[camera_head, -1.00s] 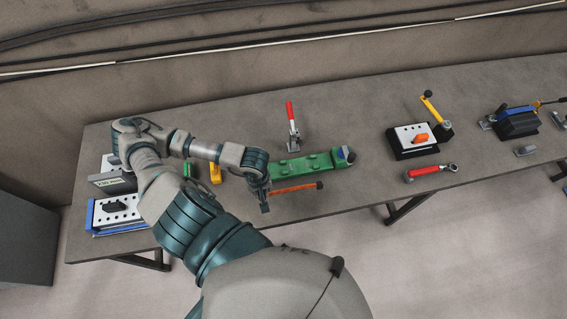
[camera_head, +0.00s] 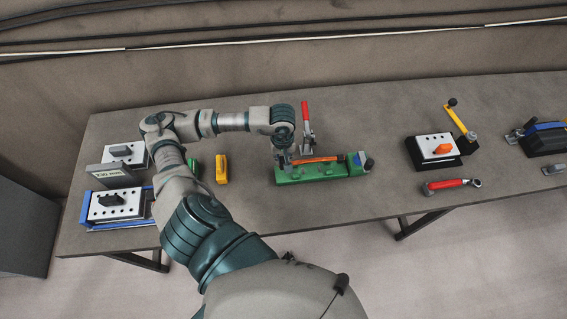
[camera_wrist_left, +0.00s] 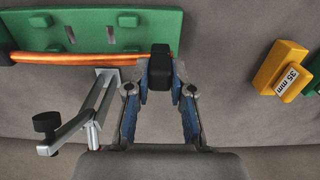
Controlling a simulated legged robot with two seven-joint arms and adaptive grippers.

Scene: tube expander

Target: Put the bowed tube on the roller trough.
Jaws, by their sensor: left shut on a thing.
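The bowed tube is an orange, copper-like tube (camera_head: 318,159) with dark ends. My left gripper (camera_head: 283,163) is shut on the dark end at its left. In the left wrist view the black end piece sits between the fingertips (camera_wrist_left: 160,75), and the orange tube (camera_wrist_left: 90,58) runs left from it. The roller trough is a green base (camera_head: 315,176) with raised green bumps. In the head view the tube overlaps its back edge; in the wrist view it runs along the near edge of the green trough (camera_wrist_left: 175,25). I cannot tell whether they touch. The right gripper is not seen.
A red-handled toggle clamp (camera_head: 306,128) stands close behind the trough; its metal arm (camera_wrist_left: 95,110) is near my gripper. A yellow block (camera_head: 221,168) stands left. The table front is clear.

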